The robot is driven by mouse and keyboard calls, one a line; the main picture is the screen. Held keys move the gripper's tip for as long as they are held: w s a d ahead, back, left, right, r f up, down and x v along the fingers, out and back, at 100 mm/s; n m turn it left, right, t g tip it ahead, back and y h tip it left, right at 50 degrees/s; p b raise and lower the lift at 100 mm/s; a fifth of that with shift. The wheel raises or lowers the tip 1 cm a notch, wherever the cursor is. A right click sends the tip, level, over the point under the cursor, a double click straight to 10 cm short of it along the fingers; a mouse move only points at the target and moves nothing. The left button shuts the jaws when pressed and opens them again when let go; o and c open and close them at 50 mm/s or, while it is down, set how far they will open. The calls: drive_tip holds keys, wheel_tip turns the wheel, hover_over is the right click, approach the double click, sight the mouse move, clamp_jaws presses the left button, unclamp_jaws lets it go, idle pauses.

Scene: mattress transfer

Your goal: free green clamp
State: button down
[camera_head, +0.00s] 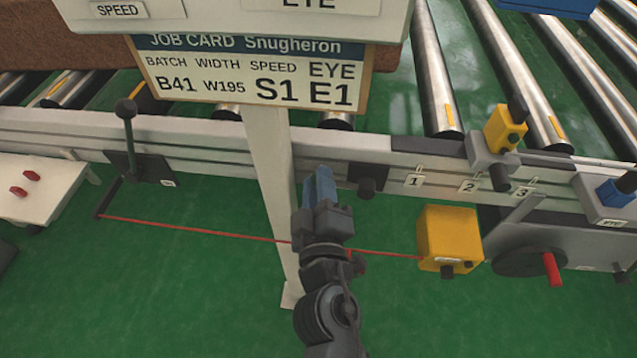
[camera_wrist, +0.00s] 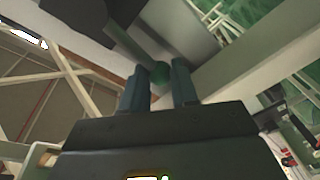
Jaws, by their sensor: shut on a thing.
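My gripper (camera_head: 319,182) is at the conveyor's side rail, just right of the white post, with its blue fingers pointing toward the rail. In the wrist view, a dark green round knob (camera_wrist: 161,73), which looks like the green clamp, sits between the fingertips. My gripper is shut on it. In the head view the green clamp is hidden by my gripper. A dark block with a dark knob (camera_head: 366,187) is on the rail just right of my fingers.
The job card (camera_head: 255,78) on the white post (camera_head: 269,170) hangs above my gripper. A red cord (camera_head: 200,228) runs behind my arm to a yellow box (camera_head: 449,238). A yellow sensor (camera_head: 506,127) is on the rail. A black lever (camera_head: 127,125) stands left. Green floor is open in front.

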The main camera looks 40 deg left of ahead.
wheel_tip(320, 180, down, 6)
drive_tip(key=d+n+h+p, duration=0.1)
drive_tip(key=n, duration=0.7)
drive_tip(key=shift+w+d+f+g+h, duration=0.2)
drive_tip(key=shift+w+g+h, duration=0.1)
drive_tip(key=shift+w, duration=0.1)
drive_tip(key=shift+n, duration=0.3)
drive_tip(key=c, duration=0.8)
unclamp_jaws()
drive_tip(key=shift+c, duration=0.2)
drive_tip(key=p+v, duration=0.1)
drive_tip(key=v, duration=0.6)
drive_tip(key=shift+s+d, duration=0.2)
drive_tip(key=shift+s, duration=0.1)
